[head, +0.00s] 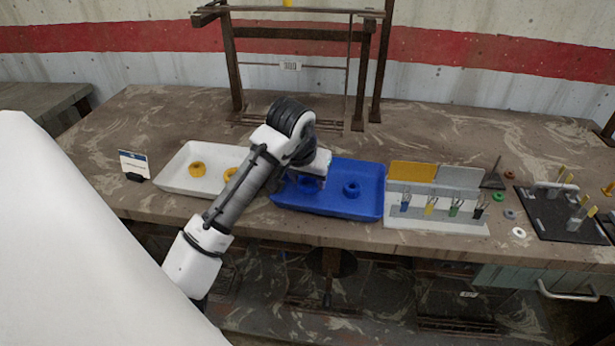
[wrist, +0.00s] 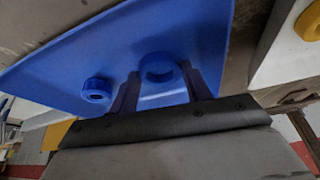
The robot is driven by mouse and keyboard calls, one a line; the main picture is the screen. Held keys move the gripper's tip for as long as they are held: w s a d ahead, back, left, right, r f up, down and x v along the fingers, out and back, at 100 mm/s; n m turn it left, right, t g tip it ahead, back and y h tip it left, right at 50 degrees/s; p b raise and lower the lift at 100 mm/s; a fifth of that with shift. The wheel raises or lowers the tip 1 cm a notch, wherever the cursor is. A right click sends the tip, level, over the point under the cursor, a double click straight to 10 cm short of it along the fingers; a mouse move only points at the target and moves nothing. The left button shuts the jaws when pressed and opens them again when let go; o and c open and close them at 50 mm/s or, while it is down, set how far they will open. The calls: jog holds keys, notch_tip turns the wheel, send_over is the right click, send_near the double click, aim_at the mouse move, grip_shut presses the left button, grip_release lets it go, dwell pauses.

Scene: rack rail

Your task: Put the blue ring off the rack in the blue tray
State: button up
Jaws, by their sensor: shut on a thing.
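The blue tray (head: 335,208) lies on the bench in the middle of the head view and fills much of the wrist view (wrist: 205,35). My gripper (head: 310,181) is over its left part, fingers pointing down. In the wrist view my gripper (wrist: 160,70) is shut on a blue ring (wrist: 158,56), which sits between the two fingertips. The held ring also shows in the head view (head: 306,185), low within the tray; I cannot tell whether it touches the floor. A second blue ring (head: 351,189) lies in the tray to the right, apart from my gripper.
A white tray (head: 172,180) with yellow rings (head: 197,169) adjoins on the left. A grey holder (head: 440,218) with small hanging items stands close on the right. A dark rack frame (head: 235,75) stands behind, with something yellow on its rail. Small loose rings lie farther right.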

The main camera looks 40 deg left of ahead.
jog(key=shift+f, duration=0.1)
jog(key=o, duration=1)
